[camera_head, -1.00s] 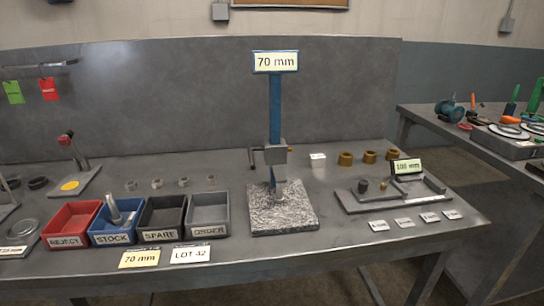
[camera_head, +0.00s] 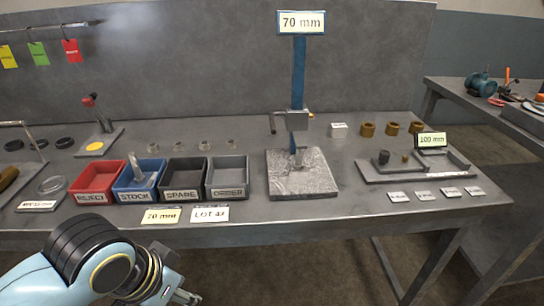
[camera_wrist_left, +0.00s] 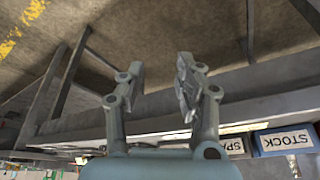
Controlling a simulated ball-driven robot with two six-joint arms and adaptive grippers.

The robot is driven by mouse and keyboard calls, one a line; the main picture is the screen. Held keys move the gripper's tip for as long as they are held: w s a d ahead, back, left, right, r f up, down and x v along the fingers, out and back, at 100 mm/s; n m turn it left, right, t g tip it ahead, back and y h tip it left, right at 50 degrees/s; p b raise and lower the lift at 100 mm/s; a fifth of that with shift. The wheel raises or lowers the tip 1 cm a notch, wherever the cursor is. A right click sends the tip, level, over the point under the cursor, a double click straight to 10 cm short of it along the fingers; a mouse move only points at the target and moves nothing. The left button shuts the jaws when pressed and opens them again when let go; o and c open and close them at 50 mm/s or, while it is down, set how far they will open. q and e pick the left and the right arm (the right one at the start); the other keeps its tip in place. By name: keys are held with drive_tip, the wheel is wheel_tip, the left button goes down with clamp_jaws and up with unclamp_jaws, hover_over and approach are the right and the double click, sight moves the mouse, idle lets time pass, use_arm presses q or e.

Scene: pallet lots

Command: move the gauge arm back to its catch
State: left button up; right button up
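The height gauge has a blue post (camera_head: 299,75) with a "70 mm" sign on top, on a speckled grey base plate (camera_head: 320,182). A grey block (camera_head: 293,121) with a small dark piece at its left side sits low on the post, above the plate. I cannot tell which part is the catch. My left gripper (camera_wrist_left: 158,80) is open and empty in the left wrist view, with the bench edge and bins behind it. In the head view my left arm is at the lower left, in front of the bench, well away from the gauge. My right gripper is not in view.
Red (camera_head: 97,184), blue (camera_head: 137,188), black (camera_head: 182,186) and grey (camera_head: 228,182) bins stand left of the gauge. Cards (camera_head: 161,216) lie before them. A "100 mm" fixture (camera_head: 400,172) stands on the right. A lever stand (camera_head: 98,143) is behind the bins.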

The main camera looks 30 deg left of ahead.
use_arm(q)
drive_tip(key=w+d+r+n+t+h, duration=0.2)
drive_tip(key=w+r+t, duration=0.1)
drive_tip(key=w+r, duration=0.3)
drive_tip(key=n+t+h, duration=0.2)
drive_tip(key=n+t, duration=0.7)
drive_tip(key=n, duration=0.3)
approach(272, 121)
drive_tip(key=x, duration=0.3)
drive_tip(key=b+x, duration=0.1)
drive_tip(key=x, duration=0.2)
drive_tip(key=b+x, duration=0.1)
drive_tip(key=x, duration=0.3)
drive_tip(key=shift+f, duration=0.3)
clamp_jaws()
